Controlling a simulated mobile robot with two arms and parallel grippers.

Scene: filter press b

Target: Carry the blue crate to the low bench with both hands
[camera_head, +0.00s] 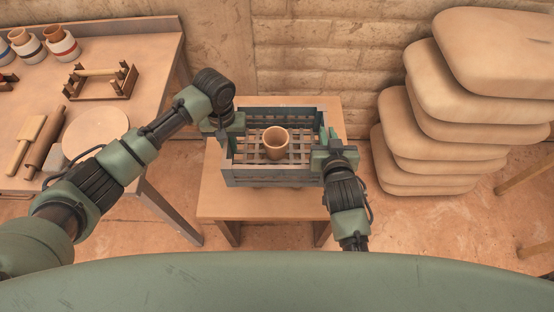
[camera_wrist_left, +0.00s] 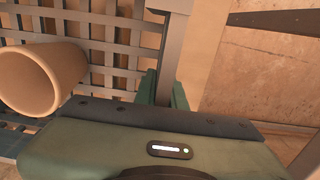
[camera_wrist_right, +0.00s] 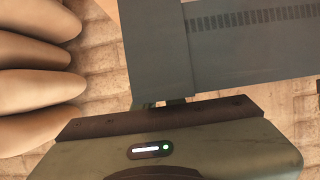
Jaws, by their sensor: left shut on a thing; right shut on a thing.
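The blue-grey slatted crate (camera_head: 272,177) is over the top of the low bench (camera_head: 222,208), upright and roughly level. I cannot tell whether its base touches the bench. A clay pot (camera_head: 276,144) stands inside it, and the pot also shows in the left wrist view (camera_wrist_left: 42,80). My left gripper (camera_head: 232,132) is shut on the crate's left wall, whose rim shows in the left wrist view (camera_wrist_left: 176,45). My right gripper (camera_head: 324,150) is shut on the right wall, seen close in the right wrist view (camera_wrist_right: 235,50). The fingertips are mostly hidden.
A larger table (camera_head: 130,75) at the left holds several jars, a wooden rack (camera_head: 100,80), a rolling pin (camera_head: 44,137) and a round board (camera_head: 95,130). Stacked tan sacks (camera_head: 440,130) stand right of the bench. A brick wall (camera_head: 320,50) is behind.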

